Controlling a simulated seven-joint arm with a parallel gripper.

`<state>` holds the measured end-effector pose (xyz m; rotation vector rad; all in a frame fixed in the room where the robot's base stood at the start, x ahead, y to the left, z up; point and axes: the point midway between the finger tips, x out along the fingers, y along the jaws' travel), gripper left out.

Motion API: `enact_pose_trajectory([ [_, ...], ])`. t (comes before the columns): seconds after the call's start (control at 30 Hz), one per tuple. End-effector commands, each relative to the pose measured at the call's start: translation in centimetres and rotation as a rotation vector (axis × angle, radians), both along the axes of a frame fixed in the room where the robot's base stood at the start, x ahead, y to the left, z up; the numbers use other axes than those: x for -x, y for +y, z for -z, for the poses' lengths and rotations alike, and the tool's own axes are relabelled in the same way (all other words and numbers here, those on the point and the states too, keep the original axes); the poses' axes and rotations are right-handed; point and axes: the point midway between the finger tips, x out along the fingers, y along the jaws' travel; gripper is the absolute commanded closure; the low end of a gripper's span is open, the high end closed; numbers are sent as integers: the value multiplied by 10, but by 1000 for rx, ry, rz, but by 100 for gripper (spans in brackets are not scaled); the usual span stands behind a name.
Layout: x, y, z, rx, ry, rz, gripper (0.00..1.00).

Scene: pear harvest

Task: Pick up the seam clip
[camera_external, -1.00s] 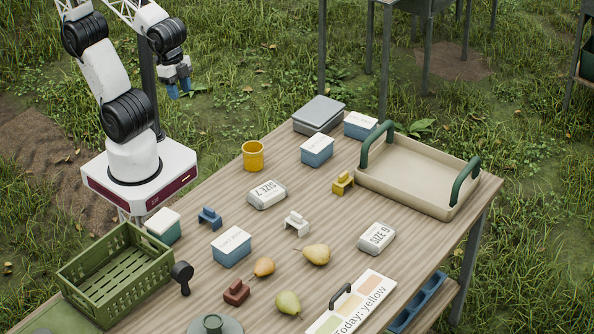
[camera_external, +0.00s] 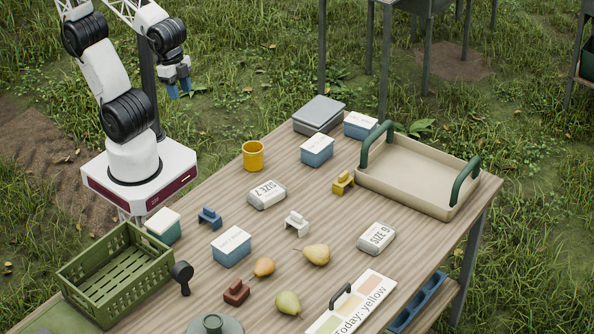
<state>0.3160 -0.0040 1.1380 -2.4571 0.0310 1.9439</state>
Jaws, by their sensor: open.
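Several small clip-like pieces of similar shape stand apart on the wooden table: a blue one (camera_external: 209,218) at the left, a white one (camera_external: 296,224) near the middle, a yellow one (camera_external: 343,183) beside the tray, and a red-brown one (camera_external: 236,292) toward the front. I cannot tell from the picture which of them is called the seam clip. My gripper (camera_external: 179,90) has blue fingertips and is open and empty. It hangs above the grass behind the table's left side, well away from all of the clips.
A card (camera_external: 338,322) reads "Today: yellow". A beige tray (camera_external: 405,188) with green handles is at the right and a green crate (camera_external: 115,274) at the left. Pears (camera_external: 316,254), boxes (camera_external: 231,246), size-marked packs (camera_external: 377,238) and a yellow cup (camera_external: 253,155) stand between.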

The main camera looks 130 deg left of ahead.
Motion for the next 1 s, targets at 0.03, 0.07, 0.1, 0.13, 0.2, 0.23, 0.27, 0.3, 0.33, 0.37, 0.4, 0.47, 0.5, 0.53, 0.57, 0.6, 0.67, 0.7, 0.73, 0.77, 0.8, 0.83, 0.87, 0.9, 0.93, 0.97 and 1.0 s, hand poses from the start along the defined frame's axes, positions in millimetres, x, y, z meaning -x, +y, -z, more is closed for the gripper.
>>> enact_pose_trajectory([
  [0.03,0,0,0,0,0,0,57],
  [0.07,0,0,0,0,0,0,57],
  [0.1,0,0,0,0,0,0,57],
  [0.13,0,0,0,0,0,0,57],
  [0.2,0,0,0,0,0,0,51],
  [0.23,0,0,0,0,0,0,47],
  [0.27,0,0,0,0,0,0,42],
  [0.3,0,0,0,0,0,0,36],
  [0.33,0,0,0,0,0,0,31],
  [0.37,0,0,0,0,0,0,27],
  [0.4,0,0,0,0,0,0,21],
  [0.47,0,0,0,0,0,0,12],
  [0.5,0,0,0,0,0,0,5],
  [0.53,0,0,0,0,0,0,2],
  [0.57,0,0,0,0,0,0,2],
  [0.6,0,0,0,0,0,0,2],
  [0.67,0,0,0,0,0,0,2],
  [0.7,0,0,0,0,0,0,2],
  [0.73,0,0,0,0,0,0,2],
  [0.77,0,0,0,0,0,0,2],
  [0.8,0,0,0,0,0,1,2],
  [0.83,-1,0,0,-1,1,3,2],
  [0.87,-1,0,1,-1,2,6,2],
  [0.9,-2,0,1,-4,3,11,2],
  [0.93,-4,-1,2,-5,5,17,2],
  [0.97,-5,-1,3,-8,6,26,2],
  [1.0,-8,-2,4,-13,9,39,2],
])
